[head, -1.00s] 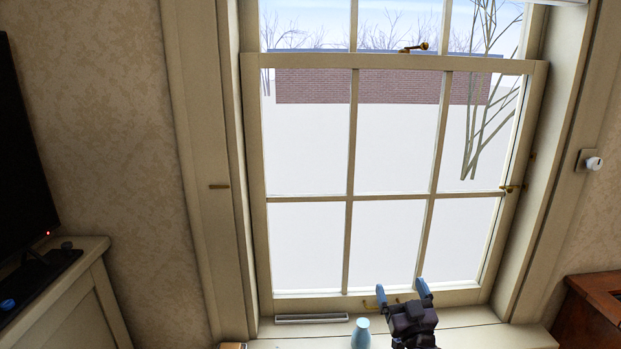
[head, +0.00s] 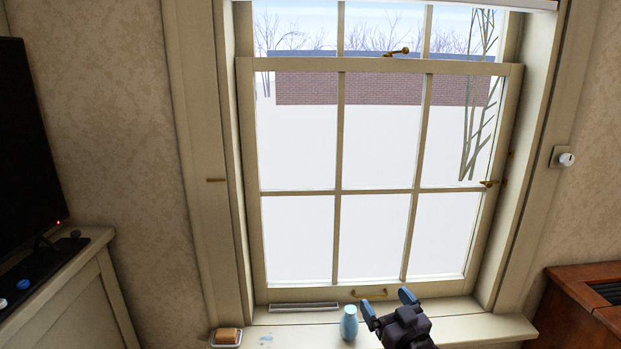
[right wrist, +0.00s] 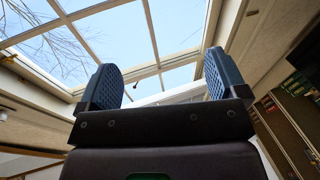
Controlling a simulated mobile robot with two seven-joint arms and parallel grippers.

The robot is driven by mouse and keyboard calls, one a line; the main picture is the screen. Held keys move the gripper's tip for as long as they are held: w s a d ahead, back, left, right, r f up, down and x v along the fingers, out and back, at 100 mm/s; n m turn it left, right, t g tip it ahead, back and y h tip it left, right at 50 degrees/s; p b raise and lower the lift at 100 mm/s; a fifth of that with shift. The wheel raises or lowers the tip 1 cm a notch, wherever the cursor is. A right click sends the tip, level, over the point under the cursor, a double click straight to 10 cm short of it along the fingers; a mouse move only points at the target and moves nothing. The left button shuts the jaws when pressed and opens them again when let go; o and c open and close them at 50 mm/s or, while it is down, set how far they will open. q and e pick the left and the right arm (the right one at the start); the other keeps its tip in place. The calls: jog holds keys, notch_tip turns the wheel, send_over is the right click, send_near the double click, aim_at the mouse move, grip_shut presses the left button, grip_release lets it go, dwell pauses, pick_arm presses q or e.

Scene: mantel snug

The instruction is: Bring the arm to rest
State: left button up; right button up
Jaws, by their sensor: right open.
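My left gripper is in neither view.
A soap dish (head: 227,338) is farther left. The sash window (head: 340,191) has a brass handle (head: 370,294). A wooden cabinet (head: 580,315) is at right, a black screen (head: 25,150) at left.

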jog(key=s+d+f+m+g+h+p, duration=0.1)
jog(key=s+f, duration=0.4)
jog(key=s, duration=0.8)
jog(key=s+d+f+m+g+h+p, duration=0.1)
jog(key=s+d+f+g+h, duration=0.2)
jog(key=s, duration=1)
jog(key=s+d+f+m+g+h+p, duration=0.1)
jog(key=s+d+f, duration=0.5)
jog(key=s, duration=0.7)
jog(key=shift+d+f+g+h+p, duration=0.45)
jog(key=shift+g+h+p, duration=0.2)
jog(key=shift+g, duration=0.55)
